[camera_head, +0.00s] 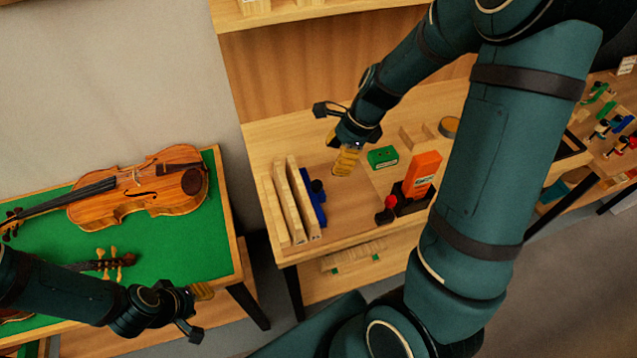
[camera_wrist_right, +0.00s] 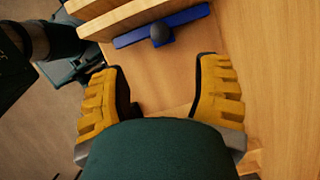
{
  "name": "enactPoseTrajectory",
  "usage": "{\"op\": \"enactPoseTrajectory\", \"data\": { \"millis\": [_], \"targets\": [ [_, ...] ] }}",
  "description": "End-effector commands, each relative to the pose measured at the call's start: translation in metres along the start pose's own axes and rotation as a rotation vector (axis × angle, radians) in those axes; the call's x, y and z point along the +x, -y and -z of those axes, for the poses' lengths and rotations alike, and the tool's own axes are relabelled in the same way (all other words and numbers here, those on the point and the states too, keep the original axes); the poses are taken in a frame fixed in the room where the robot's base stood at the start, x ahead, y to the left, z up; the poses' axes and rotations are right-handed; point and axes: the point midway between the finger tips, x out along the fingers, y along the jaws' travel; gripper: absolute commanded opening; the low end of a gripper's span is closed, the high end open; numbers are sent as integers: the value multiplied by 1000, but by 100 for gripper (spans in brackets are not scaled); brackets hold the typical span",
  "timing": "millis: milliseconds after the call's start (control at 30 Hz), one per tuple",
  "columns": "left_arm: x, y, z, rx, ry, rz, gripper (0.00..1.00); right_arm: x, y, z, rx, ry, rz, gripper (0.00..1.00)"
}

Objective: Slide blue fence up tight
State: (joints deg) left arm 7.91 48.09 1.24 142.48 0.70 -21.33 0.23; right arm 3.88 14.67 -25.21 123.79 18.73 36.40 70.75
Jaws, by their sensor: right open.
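The blue fence (camera_head: 314,210) stands on the wooden bench just right of several upright pale wooden boards (camera_head: 290,206). A dark round knob (camera_head: 317,186) sits on it. In the right wrist view the blue fence (camera_wrist_right: 187,17) runs along the nearest board (camera_wrist_right: 150,14), with the knob (camera_wrist_right: 161,35) facing me. I cannot tell whether fence and board touch. My right gripper (camera_head: 345,163) is open and empty, right of and behind the fence; its yellow fingers (camera_wrist_right: 157,80) frame bare wood short of the knob. My left gripper (camera_head: 203,292) is low over the green table's front edge; its jaw state is unclear.
A green box (camera_head: 383,157), an orange box (camera_head: 423,172) in a dark holder and a red-knobbed tool (camera_head: 387,209) stand right of the fence. A violin (camera_head: 140,190) lies on the green-topped table (camera_head: 180,238) at left. Bare bench lies between fence and red knob.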

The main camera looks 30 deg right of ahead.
Motion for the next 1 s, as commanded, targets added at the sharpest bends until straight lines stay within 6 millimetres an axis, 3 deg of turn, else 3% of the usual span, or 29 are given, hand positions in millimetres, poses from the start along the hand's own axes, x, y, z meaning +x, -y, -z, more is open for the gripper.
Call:
{"op": "enactPoseTrajectory", "data": {
  "millis": [33,300,500,700,1000],
  "targets": [
    [6,2,-1,0,0,1,40,13,0,2,2,-1,-3,63],
    [23,8,-3,0,1,4,40,67,0,2,1,-1,-3,63],
    [31,10,-5,2,4,5,40,94,0,2,1,-1,-2,63],
    [33,11,-7,3,7,4,40,106,0,1,0,-1,0,63],
    [33,11,-7,3,8,4,40,106,0,0,0,-1,1,65]
  ]
}}
